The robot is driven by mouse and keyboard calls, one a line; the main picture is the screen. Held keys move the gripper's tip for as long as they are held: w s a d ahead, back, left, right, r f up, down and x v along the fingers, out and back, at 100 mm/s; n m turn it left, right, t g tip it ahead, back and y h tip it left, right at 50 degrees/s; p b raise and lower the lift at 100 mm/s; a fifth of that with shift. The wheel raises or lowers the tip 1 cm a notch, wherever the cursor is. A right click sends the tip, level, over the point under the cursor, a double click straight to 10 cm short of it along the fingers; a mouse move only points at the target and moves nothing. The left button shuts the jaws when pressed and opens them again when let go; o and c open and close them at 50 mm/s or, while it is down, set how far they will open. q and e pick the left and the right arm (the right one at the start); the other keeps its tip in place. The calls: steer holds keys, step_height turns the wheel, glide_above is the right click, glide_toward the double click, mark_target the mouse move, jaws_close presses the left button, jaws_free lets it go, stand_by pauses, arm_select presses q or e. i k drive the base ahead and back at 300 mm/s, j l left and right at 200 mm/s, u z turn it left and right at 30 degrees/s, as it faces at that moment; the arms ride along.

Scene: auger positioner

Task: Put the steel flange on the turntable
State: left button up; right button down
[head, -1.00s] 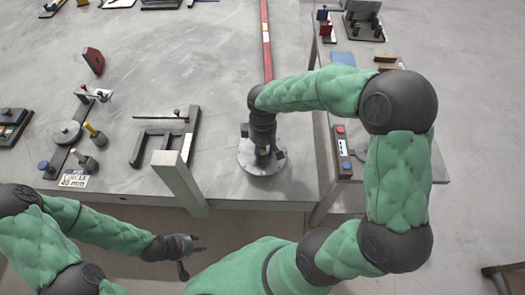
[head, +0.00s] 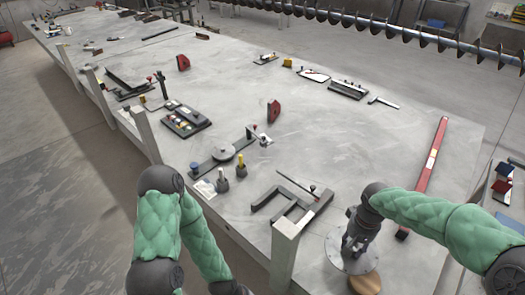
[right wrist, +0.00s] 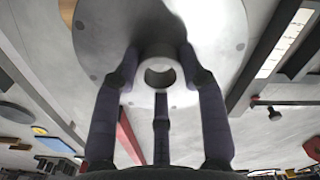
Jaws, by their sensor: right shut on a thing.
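The steel flange (head: 337,262) is a grey round plate with holes near its rim and a raised central hub. My right gripper (head: 356,240) is shut on it from above, near the table's front edge. In the right wrist view, my fingers (right wrist: 160,100) stand around the hub, and the flange's plate (right wrist: 215,35) fills the top. I cannot tell how high it is above the table. I cannot identify the turntable for sure. My left arm shows at the lower left of the head view, but its gripper is out of view.
A tan round disc (head: 367,285) lies partly hidden beyond the flange's lower edge. A post (head: 284,255) and a dark fork-shaped frame (head: 290,203) stand left of it. A red bar (head: 425,178) lies right. A long auger (head: 400,28) spans the back.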

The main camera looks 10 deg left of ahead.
mark_target(223, 151)
steer(key=i+j+u, duration=0.15)
steer(key=j, duration=0.25)
steer(key=i+j+u, duration=0.15)
steer(key=j, duration=0.25)
steer(key=i+j+u, duration=0.1)
steer(key=i+j, duration=0.25)
